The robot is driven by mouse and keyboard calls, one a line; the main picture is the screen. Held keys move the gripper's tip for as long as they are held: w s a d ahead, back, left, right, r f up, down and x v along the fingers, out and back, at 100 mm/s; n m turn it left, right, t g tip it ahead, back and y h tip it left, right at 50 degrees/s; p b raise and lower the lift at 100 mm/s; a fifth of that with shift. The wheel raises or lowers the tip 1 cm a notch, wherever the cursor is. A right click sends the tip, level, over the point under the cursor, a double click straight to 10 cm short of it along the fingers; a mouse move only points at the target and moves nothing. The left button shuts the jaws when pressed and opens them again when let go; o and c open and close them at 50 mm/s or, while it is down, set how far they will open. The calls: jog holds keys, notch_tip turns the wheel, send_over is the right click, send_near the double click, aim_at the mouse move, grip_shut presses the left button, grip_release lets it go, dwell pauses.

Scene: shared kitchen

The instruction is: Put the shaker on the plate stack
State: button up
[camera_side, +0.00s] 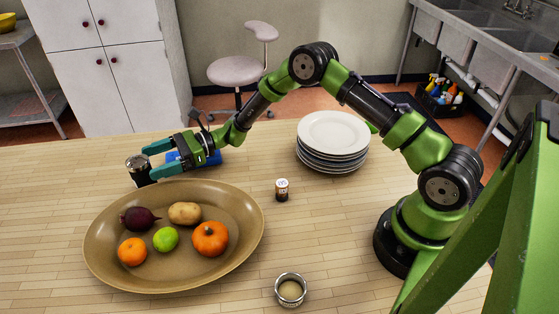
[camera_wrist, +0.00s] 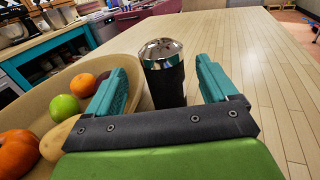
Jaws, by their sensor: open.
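A dark cylinder with a shiny metal top (camera_side: 138,170) stands upright on the table at the left, beyond the oval tray. A small jar with a pale cap (camera_side: 282,190) stands mid-table; I cannot tell for sure which of the two is the shaker. The plate stack (camera_side: 333,134), several white plates, stands at the back right of the middle. My gripper (camera_side: 152,161) is open with its teal fingers pointing at the dark cylinder. In the wrist view the cylinder (camera_wrist: 163,82) shows between and just beyond the fingertips; contact is not clear.
A small open tin (camera_side: 290,290) stands at the front.

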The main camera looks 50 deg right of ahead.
aim_at(139, 166)
jog(key=x, duration=0.4)
jog(key=shift+w+a, duration=0.25)
jog(key=c, duration=1.2)
